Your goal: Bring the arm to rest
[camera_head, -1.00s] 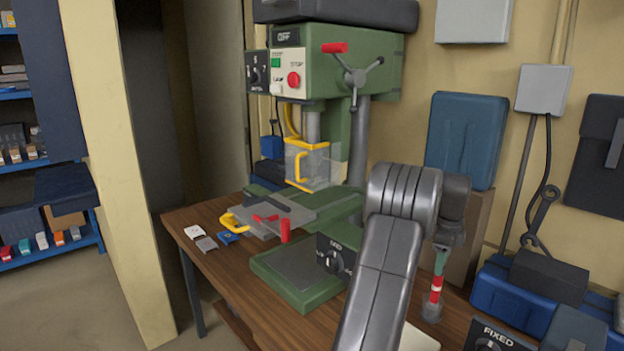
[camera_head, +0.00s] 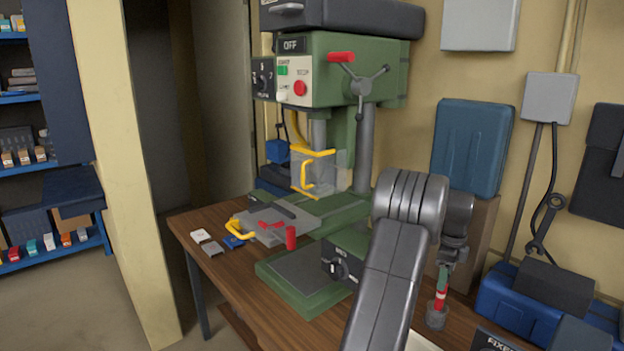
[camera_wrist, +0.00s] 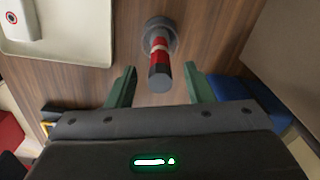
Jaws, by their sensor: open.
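My arm rises from the bottom of the head view and bends down to the right of the drill press. My gripper (camera_wrist: 159,88) shows in the wrist view with two green fingers spread apart and nothing between their tips. It also shows in the head view (camera_head: 442,285), pointing down. A red, white and black cylinder (camera_wrist: 159,60) on a round grey base stands on the wooden table (camera_wrist: 90,75), just ahead of the fingertips. In the head view the cylinder (camera_head: 440,301) is close below the gripper. I cannot tell the exact gap.
A green drill press (camera_head: 340,80) with a yellow-framed guard stands at the back of the table. A control box (camera_head: 345,262) is left of my arm. A blue toolbox (camera_head: 500,300) is at right. A pale tray (camera_wrist: 85,52) lies left of the cylinder in the wrist view.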

